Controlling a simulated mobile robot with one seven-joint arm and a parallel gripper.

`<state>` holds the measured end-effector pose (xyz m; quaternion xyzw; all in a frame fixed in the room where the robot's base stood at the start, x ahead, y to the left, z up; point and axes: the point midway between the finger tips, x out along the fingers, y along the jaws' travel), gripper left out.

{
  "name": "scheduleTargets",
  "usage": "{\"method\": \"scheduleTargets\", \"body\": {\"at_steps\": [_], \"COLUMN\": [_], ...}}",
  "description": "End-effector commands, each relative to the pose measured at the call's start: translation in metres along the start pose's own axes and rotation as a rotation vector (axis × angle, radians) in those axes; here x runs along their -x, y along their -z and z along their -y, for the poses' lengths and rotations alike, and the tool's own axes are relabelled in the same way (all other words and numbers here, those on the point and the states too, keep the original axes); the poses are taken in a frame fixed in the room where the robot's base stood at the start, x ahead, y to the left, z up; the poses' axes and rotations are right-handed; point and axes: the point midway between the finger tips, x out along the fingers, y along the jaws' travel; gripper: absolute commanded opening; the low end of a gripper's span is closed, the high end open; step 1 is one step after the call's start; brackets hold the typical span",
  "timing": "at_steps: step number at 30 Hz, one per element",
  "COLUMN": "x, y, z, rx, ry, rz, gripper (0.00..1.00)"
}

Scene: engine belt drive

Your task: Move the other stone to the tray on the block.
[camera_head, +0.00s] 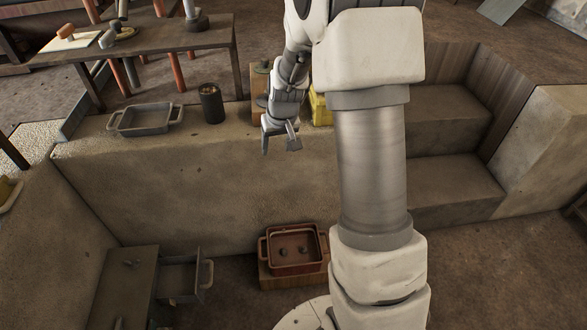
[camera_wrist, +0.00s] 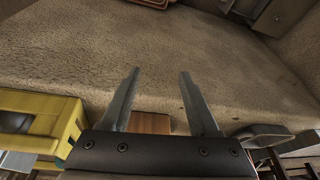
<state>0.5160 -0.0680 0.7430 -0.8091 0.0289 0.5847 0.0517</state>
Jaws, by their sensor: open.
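A reddish tray (camera_head: 293,267) sits on a low wooden block (camera_head: 268,282) on the floor, below the stone ledge. Two small dark lumps that look like stones (camera_head: 283,251) lie in it. My gripper (camera_head: 281,150) hangs at the ledge's front face, above and apart from the tray. In the wrist view my gripper (camera_wrist: 160,72) is open, with nothing between its fingers. A small dark item (camera_head: 262,67) shows on a wooden block (camera_head: 259,84) on the ledge, partly hidden by my arm; I cannot tell what it is. The wrist view shows part of a wooden block (camera_wrist: 150,123).
A grey tray (camera_head: 146,130) and a dark can (camera_head: 211,105) stand on the ledge. A yellow crate (camera_head: 320,108) is partly behind my arm; it also shows in the wrist view (camera_wrist: 68,125). A bench with an open drawer (camera_head: 183,279) stands lower left. Steps (camera_head: 450,180) rise at right.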

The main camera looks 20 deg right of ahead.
Motion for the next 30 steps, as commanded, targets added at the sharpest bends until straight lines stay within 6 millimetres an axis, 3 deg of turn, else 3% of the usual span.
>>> {"method": "scheduleTargets", "body": {"at_steps": [1, 6, 15, 24, 30], "x": [0.024, 0.092, 0.189, 0.253, 0.270], "y": [-0.001, -0.018, -0.075, -0.149, -0.187], "z": [0.006, 0.024, 0.045, 0.052, 0.050], "rx": [0.010, 0.037, 0.079, 0.112, 0.117], "ry": [0.002, 0.007, 0.009, 0.001, -0.005], "rz": [-0.016, -0.045, -0.095, -0.147, -0.169], "gripper": [0.62, 0.62, 0.62, 0.62, 0.62]}}
